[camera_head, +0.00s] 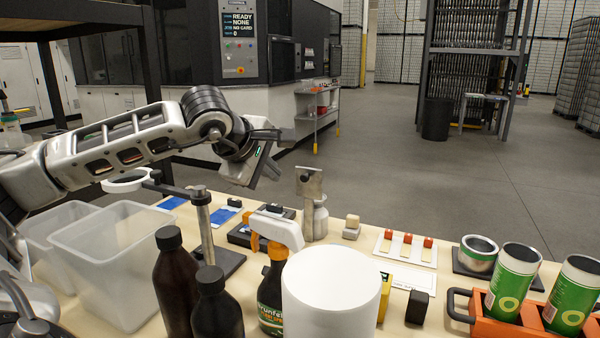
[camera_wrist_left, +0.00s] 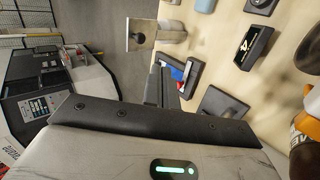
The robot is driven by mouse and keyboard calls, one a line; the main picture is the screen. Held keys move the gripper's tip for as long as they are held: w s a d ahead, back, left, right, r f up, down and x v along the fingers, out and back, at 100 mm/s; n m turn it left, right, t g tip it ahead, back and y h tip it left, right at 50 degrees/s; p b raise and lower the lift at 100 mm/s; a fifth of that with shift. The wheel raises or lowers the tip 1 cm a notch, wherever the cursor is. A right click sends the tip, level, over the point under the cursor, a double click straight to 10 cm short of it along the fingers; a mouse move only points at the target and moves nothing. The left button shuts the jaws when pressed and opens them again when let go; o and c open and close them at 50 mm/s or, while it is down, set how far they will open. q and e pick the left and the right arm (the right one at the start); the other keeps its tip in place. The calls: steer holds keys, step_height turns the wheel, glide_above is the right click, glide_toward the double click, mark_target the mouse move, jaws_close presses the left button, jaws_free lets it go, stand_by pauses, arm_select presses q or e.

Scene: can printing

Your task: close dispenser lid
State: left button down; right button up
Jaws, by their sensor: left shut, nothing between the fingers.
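A metal dispenser (camera_head: 307,222) stands beyond the white cylinder, near the table's far edge. Its flat metal plate (camera_head: 310,183), apparently the lid, stands raised on top and has a small hole. The same plate shows in the left wrist view (camera_wrist_left: 139,36), at the upper middle. My left gripper (camera_head: 270,176) is shut and empty. It hangs in the air to the left of the raised plate and appears apart from it. In the left wrist view its dark fingers (camera_wrist_left: 160,84) point up the picture, below the plate. My right gripper is in neither view.
A white cylinder (camera_head: 330,290), dark bottles (camera_head: 172,285), a spray bottle (camera_head: 272,295) and a magnifier stand (camera_head: 203,225) crowd the front. Clear bins (camera_head: 105,265) stand left, an orange can carrier (camera_head: 490,322) right. Open air lies above the table's far edge.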

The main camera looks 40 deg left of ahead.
mark_target(296, 176)
arm_select(q)
steer(key=w+f+p, duration=0.1)
steer(key=w, duration=0.2)
steer(key=w+a+f+p, duration=0.1)
steer(key=w+f, duration=0.1)
steer(key=w, duration=0.1)
steer(key=w+a+f+p, duration=0.1)
steer(key=w, duration=0.2)
steer(key=shift+f, duration=0.25)
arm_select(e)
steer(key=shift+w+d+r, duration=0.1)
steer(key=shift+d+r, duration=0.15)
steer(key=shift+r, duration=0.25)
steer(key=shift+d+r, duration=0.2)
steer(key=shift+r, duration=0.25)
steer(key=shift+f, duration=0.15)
